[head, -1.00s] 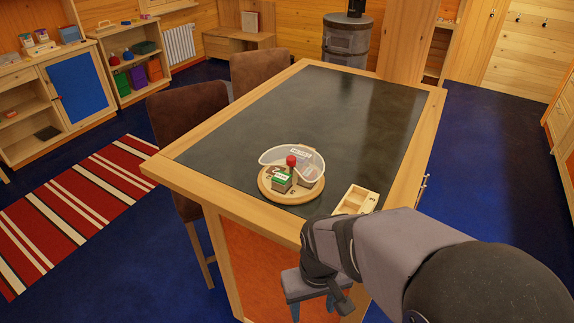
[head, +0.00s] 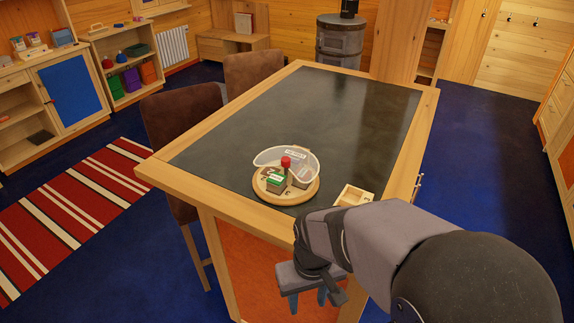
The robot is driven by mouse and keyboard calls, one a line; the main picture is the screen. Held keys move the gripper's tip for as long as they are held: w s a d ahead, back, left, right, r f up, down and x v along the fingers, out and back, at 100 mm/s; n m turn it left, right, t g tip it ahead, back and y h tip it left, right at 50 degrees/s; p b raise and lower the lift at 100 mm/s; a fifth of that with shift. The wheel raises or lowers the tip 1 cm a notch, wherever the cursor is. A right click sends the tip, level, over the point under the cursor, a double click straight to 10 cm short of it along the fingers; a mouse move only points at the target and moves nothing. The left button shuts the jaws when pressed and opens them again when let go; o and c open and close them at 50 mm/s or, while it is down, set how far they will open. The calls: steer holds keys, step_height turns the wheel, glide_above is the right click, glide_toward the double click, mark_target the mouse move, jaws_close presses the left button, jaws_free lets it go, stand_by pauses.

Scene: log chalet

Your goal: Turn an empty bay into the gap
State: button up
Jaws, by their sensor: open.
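A round wooden turntable (head: 290,197) stands on the dark table top near its front edge. A red knob (head: 286,162) rises at its centre. A clear curved cover (head: 268,156) surrounds the back part, and the front is uncovered. A green-topped box (head: 276,180) sits in a bay at front left. A greyish box (head: 301,180) is at the right, partly behind the cover. The front bay between them looks empty, with a small dark mark on its floor. My gripper (head: 307,299) is open and empty, fingers down, in front of the table and apart from the turntable.
A small wooden tray (head: 352,195) with compartments lies on the table right of the turntable, close to my arm. The back of the table top (head: 330,105) is clear. Two brown chairs (head: 185,125) stand along the left side. Shelves and a stove are farther back.

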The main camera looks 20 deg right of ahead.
steer(key=w+r, duration=0.2)
steer(key=w, duration=0.4)
steer(key=w+d+r+t, duration=0.1)
steer(key=w+r, duration=0.2)
steer(key=w, duration=0.4)
steer(key=w+d+r+t, duration=0.1)
steer(key=w+r, duration=0.2)
steer(key=w, duration=0.3)
steer(key=shift+w+d+r+p, duration=0.1)
steer(key=shift+w+r+p, duration=0.05)
steer(key=shift+w+p, duration=0.2)
steer(key=t, duration=0.2)
glide_toward(286, 159)
steer(key=shift+p+x, duration=1.75)
steer(key=shift+x, duration=2.35)
jaws_close()
